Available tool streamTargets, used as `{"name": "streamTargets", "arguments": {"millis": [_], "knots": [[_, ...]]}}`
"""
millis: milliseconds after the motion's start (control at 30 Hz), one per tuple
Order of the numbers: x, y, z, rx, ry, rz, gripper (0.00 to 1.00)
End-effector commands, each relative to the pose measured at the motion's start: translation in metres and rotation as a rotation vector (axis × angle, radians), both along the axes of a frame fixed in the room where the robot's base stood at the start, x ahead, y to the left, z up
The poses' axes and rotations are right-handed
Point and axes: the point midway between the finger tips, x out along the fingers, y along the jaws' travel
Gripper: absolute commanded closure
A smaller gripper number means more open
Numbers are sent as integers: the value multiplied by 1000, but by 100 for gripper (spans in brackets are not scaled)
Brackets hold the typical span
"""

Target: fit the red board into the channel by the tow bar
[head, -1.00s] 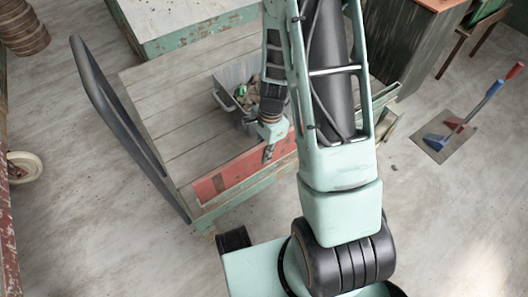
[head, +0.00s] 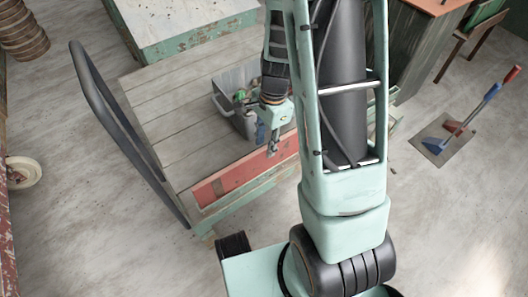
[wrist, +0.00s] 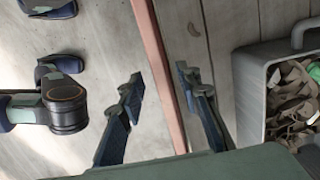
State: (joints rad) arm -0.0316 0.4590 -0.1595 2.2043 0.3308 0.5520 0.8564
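The red board (head: 228,184) stands on edge along the front side of the wooden cart (head: 170,105), at the pale green channel (head: 240,201). Its left end is near the foot of the dark tow bar (head: 120,122); my arm hides its right end. I cannot tell how deep its lower edge sits. My gripper (head: 272,150) is just over the board. In the wrist view my gripper (wrist: 160,78) is open, with the board's thin upper edge (wrist: 163,72) running between the fingers and a gap on both sides.
A grey bin (head: 224,103) of clay trimmings stands on the cart behind my gripper; it also shows in the wrist view (wrist: 252,95). A dustpan-like plate (head: 440,145) with brushes lies right.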

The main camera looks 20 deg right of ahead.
Motion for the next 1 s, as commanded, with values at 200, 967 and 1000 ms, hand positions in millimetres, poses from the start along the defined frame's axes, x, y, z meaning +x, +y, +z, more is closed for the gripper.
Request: {"name": "streamTargets", "arguments": {"millis": [200,967,1000], "knots": [[2,-3,33,0,-3,1,69],[2,-5,45,-1,-1,2,69],[5,-4,47,0,-8,6,69]]}}
